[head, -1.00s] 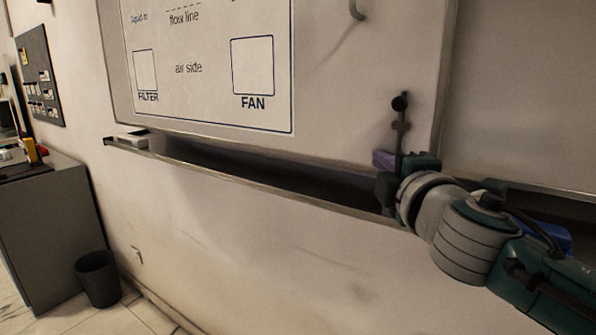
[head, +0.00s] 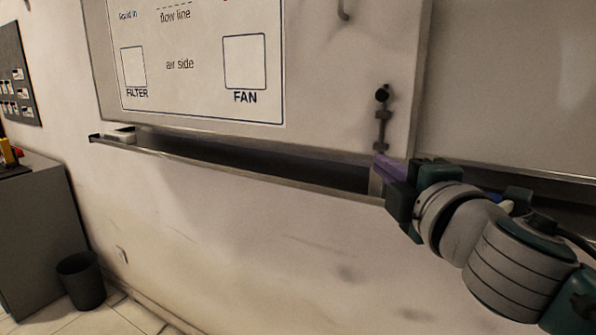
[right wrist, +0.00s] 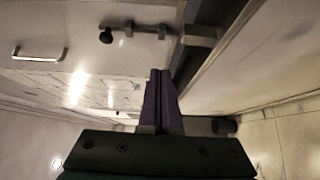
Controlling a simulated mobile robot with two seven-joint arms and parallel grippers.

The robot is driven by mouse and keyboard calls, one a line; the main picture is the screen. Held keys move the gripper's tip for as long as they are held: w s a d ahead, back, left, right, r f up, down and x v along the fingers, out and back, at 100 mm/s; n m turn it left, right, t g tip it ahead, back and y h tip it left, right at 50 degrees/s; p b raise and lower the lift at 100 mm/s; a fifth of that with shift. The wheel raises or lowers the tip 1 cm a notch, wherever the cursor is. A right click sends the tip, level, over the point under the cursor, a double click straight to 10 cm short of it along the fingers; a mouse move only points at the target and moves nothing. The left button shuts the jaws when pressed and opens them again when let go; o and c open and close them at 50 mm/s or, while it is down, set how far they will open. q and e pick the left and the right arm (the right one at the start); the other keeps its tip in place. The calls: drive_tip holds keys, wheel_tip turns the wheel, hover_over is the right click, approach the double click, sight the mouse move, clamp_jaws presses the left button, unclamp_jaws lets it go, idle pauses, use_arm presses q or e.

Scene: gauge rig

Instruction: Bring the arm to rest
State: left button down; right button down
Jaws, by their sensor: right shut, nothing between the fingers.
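My right gripper (head: 386,166) is in front of the lower right part of the whiteboard, near the ledge. Its purple fingers are closed together with nothing between them, as the right wrist view (right wrist: 158,95) also shows. A dark rod with a round black knob (head: 382,95) is mounted on the board just above the fingertips in the head view. The knob also shows in the right wrist view (right wrist: 106,36), apart from the fingers. My left gripper does not show.
A long ledge (head: 230,170) runs under the whiteboard (head: 330,100), with a white block (head: 121,135) at its left end. A metal handle (head: 344,10) sticks out of the board higher up. A grey cabinet (head: 35,240) and a dark bin (head: 82,280) stand at left.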

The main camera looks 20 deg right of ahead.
drive_tip(key=shift+v, duration=1.6)
drive_tip(key=s+a+f+m+g+p, duration=0.1)
drive_tip(key=s+f+m+g+p, duration=0.1)
drive_tip(key=s+f+m+g, duration=0.85)
drive_tip(key=s+a+r+m+g+y+p, duration=0.1)
drive_tip(key=s+a+g+y+p, duration=0.1)
drive_tip(key=s+a, duration=0.4)
drive_tip(key=s+a+m+g+y+p, duration=0.2)
drive_tip(key=s+a+y, duration=0.1)
drive_tip(key=s, duration=0.5)
wheel_tip(320, 180, up, 36)
drive_tip(key=p, duration=3.5)
drive_tip(key=shift+d+f+t, duration=0.15)
drive_tip(key=shift+d+t, duration=0.05)
drive_tip(key=shift+t, duration=0.15)
